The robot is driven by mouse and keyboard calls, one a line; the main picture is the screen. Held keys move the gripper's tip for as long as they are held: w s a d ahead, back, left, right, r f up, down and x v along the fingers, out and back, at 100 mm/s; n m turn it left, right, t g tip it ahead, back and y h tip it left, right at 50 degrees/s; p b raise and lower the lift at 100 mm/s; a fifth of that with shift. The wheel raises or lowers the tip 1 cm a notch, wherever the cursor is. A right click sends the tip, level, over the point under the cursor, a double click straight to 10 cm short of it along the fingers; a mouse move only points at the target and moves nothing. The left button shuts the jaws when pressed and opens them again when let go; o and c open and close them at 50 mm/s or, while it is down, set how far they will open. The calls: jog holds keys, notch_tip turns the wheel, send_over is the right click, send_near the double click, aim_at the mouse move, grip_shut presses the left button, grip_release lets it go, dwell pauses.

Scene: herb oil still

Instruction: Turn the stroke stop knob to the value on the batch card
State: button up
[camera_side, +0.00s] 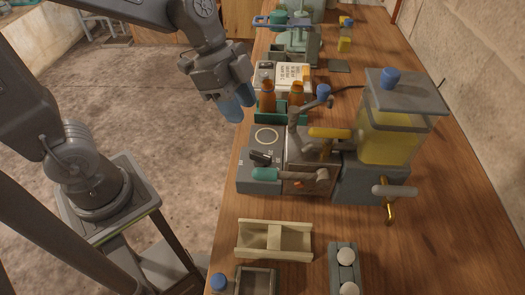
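My gripper (237,101), with blue fingertips, hangs above the left edge of the bench, up and left of the still. The fingers overlap in this view, so the gap between them does not show. Nothing is seen held in it. A small black knob (261,157) sits on the grey base of the machine, beside a teal-handled lever (266,174); it looks like the stroke stop knob, but its scale is too small to read. A white card with printed lines (293,73) stands behind the bottles, its text unreadable; it may be the batch card.
Amber bottles (297,94) stand in a green rack. A tank of yellow liquid (388,135) with a blue-knobbed lid rises at right, with a brass tap (389,208). A cream tray (273,241) and a grey holder with white balls (344,272) lie in front. Bare wood separates them.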

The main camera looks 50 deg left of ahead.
aim_at(264, 155)
jog(key=x, duration=1.2)
jog(key=shift+f, duration=0.25)
jog(key=c, duration=0.6)
